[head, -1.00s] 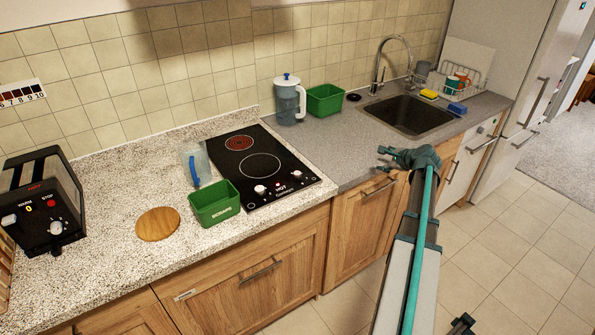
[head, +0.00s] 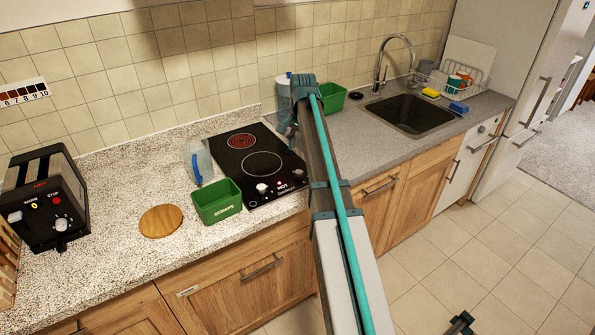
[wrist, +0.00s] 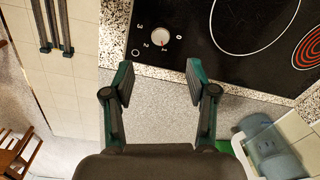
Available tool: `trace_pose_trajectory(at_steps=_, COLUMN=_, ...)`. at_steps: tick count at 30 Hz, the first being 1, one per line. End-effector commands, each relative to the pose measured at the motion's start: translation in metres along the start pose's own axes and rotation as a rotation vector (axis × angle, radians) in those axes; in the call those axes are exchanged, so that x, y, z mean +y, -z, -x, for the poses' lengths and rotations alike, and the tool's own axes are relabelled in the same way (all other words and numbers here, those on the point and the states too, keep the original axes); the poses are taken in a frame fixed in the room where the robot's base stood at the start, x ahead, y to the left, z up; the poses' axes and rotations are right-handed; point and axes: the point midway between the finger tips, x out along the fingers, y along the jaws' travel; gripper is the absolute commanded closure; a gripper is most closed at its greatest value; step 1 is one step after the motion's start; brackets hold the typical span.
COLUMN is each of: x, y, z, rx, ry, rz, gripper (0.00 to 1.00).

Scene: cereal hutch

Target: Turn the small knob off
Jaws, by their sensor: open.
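The black hob (head: 232,160) has two white knobs at its front edge, a left knob (head: 262,188) and a right knob (head: 297,173). Its smaller ring (head: 242,140) glows red, also at the right in the wrist view (wrist: 312,48). The wrist view shows one round white knob (wrist: 160,38) with digits around it; its exact setting is too small to tell. My gripper (wrist: 158,80) is open and empty, fingers spread over the grey counter, short of this knob in the picture. In the head view my gripper (head: 288,128) is partly hidden by my arm.
A green bin (head: 217,203) and a clear blue-handled jug (head: 197,163) stand left of the hob. A pitcher (head: 283,97) and another green bin (head: 328,97) are behind my arm. It shows low right in the wrist view (wrist: 262,135). A toaster (head: 45,200) stands far left.

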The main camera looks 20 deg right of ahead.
Motion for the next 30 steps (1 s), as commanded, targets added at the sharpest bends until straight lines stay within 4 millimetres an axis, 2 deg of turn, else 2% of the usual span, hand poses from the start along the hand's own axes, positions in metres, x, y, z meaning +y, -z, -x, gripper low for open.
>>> trace_pose_trajectory(at_steps=5, x=0.001, y=-0.002, z=-0.013, rx=-0.001, ry=-0.005, rz=0.002, gripper=0.43)
trace_pose_trajectory(at_steps=15, x=0.001, y=-0.002, z=-0.067, rx=-0.002, ry=-0.003, rz=0.001, gripper=0.43)
trace_pose_trajectory(at_steps=21, x=0.000, y=-0.001, z=-0.093, rx=-0.002, ry=-0.002, rz=0.001, gripper=0.43)
trace_pose_trajectory(at_steps=30, x=0.000, y=-0.001, z=-0.106, rx=0.000, ry=0.000, rz=0.000, gripper=0.43)
